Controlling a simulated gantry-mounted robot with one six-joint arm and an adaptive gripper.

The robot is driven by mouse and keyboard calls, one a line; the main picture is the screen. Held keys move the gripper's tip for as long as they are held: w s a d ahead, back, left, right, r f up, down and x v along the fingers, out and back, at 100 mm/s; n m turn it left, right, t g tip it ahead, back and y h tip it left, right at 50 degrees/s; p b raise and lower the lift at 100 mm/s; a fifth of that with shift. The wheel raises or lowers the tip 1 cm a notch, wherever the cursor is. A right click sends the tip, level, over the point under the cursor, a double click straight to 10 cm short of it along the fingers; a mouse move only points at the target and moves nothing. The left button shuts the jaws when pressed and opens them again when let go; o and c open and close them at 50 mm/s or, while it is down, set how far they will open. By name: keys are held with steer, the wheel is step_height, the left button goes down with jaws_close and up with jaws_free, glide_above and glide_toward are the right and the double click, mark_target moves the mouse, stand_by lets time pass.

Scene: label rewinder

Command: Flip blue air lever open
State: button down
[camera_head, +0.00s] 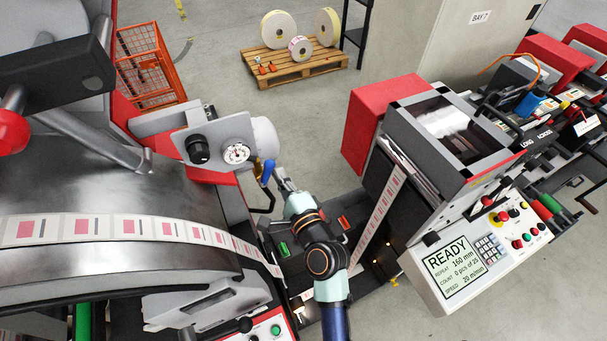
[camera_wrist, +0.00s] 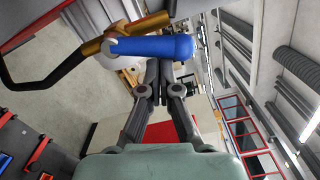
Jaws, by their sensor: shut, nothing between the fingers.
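The blue air lever (camera_head: 267,172) sits on a brass valve beside the round pressure gauge (camera_head: 236,153) in the head view. In the wrist view the lever (camera_wrist: 150,47) lies nearly level across the upper middle, its left end on the brass valve (camera_wrist: 92,48) and a black hose running off to the left. My gripper (camera_wrist: 158,66) is shut and empty, with its fingertips close below the right part of the lever. I cannot tell whether they touch it. In the head view my gripper (camera_head: 283,180) is small and just right of the lever.
A grey plate with a black knob (camera_head: 197,149) and the gauge stands left of the lever. A label web (camera_head: 150,228) crosses the machine at lower left. A control panel (camera_head: 463,262) reading READY is at right. A pallet with rolls (camera_head: 290,66) stands on the floor behind.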

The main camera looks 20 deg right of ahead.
steer(key=shift+a+r+n, duration=0.25)
steer(key=shift+a+n, duration=0.15)
steer(key=shift+n, duration=0.6)
steer(key=shift+a+r+n, duration=0.25)
steer(key=shift+a+n, duration=0.15)
steer(key=shift+n, duration=0.6)
steer(key=s+d+b, duration=0.2)
steer(key=s+d, duration=0.2)
steer(key=s, duration=0.6)
steer(key=shift+s+d, duration=0.2)
steer(key=shift+s, duration=0.2)
